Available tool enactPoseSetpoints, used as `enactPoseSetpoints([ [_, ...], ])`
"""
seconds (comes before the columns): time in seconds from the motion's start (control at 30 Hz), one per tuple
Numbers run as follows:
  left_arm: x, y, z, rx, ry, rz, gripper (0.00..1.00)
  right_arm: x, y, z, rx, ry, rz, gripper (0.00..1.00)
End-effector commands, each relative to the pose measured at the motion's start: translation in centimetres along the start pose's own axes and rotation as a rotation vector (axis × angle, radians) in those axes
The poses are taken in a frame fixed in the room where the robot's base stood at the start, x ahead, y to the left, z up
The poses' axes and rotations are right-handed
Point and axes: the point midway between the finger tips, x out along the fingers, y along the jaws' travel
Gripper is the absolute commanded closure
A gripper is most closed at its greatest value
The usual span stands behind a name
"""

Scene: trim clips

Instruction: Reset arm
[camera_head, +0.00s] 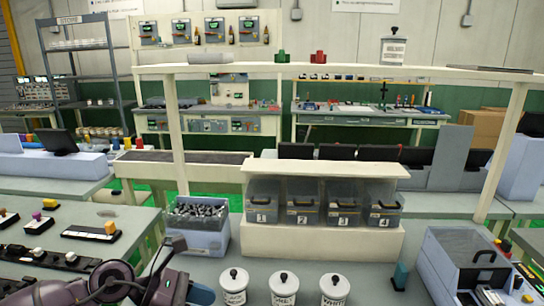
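My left arm comes in at the bottom left. Its gripper (172,272) is just in front of a pale blue box (208,240) filled with a heap of grey and dark small parts, probably clips. The fingers are seen from behind and the side, so I cannot tell whether they are open or shut, or whether they hold anything. A small blue shape (201,294) shows beside the gripper; I cannot tell what it is. My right gripper is not in view.
Several white lidded jars (283,288) stand at the front. A grey case (465,265) is at the right. A cream frame post (175,135) rises behind the blue box.

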Motion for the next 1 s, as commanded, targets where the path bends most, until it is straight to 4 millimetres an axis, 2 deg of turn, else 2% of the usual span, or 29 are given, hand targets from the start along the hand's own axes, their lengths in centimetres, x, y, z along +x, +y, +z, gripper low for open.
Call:
enactPoseSetpoints([
  [0.1,0.8,-1.4,2.8,-0.178,-0.274,0.013,0.54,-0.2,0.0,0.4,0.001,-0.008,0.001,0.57],
  [0.23,0.0,-1.8,5.4,-0.399,-0.560,0.039,0.54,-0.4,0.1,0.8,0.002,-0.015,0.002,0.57],
  [0.33,-1.4,-1.4,6.5,-0.587,-0.771,0.067,0.54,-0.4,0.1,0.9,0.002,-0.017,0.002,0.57],
  [0.47,-3.8,-0.4,6.5,-0.849,-1.029,0.111,0.54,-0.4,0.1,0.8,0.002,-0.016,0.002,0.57],
  [0.57,-5.8,0.5,5.4,-1.061,-1.217,0.156,0.54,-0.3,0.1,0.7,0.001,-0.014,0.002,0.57],
  [0.67,-7.8,1.2,3.2,-1.281,-1.392,0.207,0.54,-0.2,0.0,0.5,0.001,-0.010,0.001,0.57],
  [0.83,-10.3,1.5,-2.3,-1.669,-1.664,0.317,0.54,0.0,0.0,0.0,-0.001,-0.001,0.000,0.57],
  [1.0,-11.4,-0.3,-9.2,-2.068,-1.893,0.462,0.54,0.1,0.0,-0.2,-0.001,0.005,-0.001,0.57],
])
